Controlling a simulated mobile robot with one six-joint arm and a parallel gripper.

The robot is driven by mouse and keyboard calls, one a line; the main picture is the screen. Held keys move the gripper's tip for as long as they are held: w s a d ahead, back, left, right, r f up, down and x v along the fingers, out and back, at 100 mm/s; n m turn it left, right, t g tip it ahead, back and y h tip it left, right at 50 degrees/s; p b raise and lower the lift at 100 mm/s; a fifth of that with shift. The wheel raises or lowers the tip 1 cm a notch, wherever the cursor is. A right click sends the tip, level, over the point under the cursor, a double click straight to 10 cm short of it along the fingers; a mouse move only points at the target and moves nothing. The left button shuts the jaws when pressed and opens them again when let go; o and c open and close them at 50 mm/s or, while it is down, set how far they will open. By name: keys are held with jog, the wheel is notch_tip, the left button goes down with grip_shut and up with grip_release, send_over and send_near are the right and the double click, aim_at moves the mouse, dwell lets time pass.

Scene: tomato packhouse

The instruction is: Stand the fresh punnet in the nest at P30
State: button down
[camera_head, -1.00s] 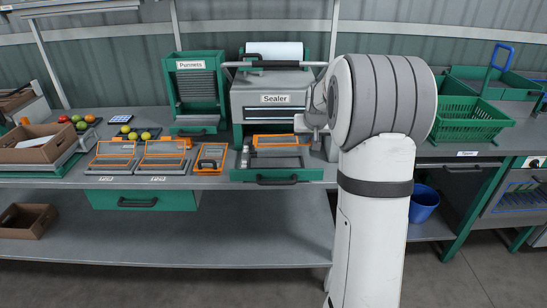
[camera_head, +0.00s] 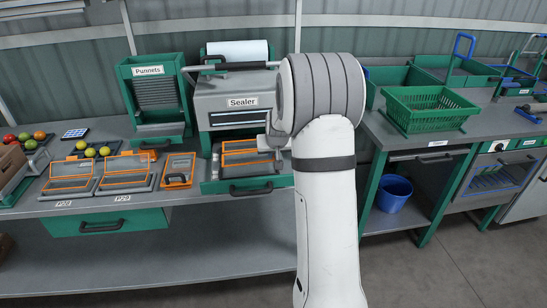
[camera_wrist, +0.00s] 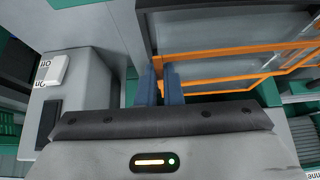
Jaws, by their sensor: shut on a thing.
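My gripper (camera_wrist: 161,88) shows in the wrist view with two narrow blue-grey fingers close together. In the head view my arm hides the fingers, at the right of the sealer's front tray (camera_head: 225,187). Two orange-framed nests (camera_head: 70,175) (camera_head: 126,170) lie side by side on the bench; their front labels are too small to read surely. I cannot pick out the fresh punnet for certain. The green punnet dispenser (camera_head: 124,68) stands behind the nests.
The sealer (camera_head: 237,102) stands behind its tray. A small orange-framed piece (camera_head: 178,170) lies between the nests and the tray. Tomatoes (camera_head: 90,152) sit at the left. A green basket (camera_head: 425,108) stands on the right bench, with a blue bucket (camera_head: 393,193) below.

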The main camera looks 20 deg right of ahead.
jog(key=shift+f, duration=0.95)
jog(key=c, duration=1.6)
grip_release()
jog(key=v, duration=1.1)
jog(key=s+a+n+g, duration=0.1)
jog(key=s+a, duration=0.4)
jog(key=s, duration=0.5)
jog(key=s+a+n+g+y, duration=0.1)
jog(key=s+a, duration=0.5)
jog(key=s, duration=0.3)
jog(key=s+a+n+g, duration=0.1)
jog(key=s+a, duration=0.5)
jog(key=s, duration=0.4)
jog(key=shift+s+r+g+y+b, duration=0.3)
jog(key=shift+s+r+g+y, duration=0.05)
jog(key=shift+g+y, duration=0.05)
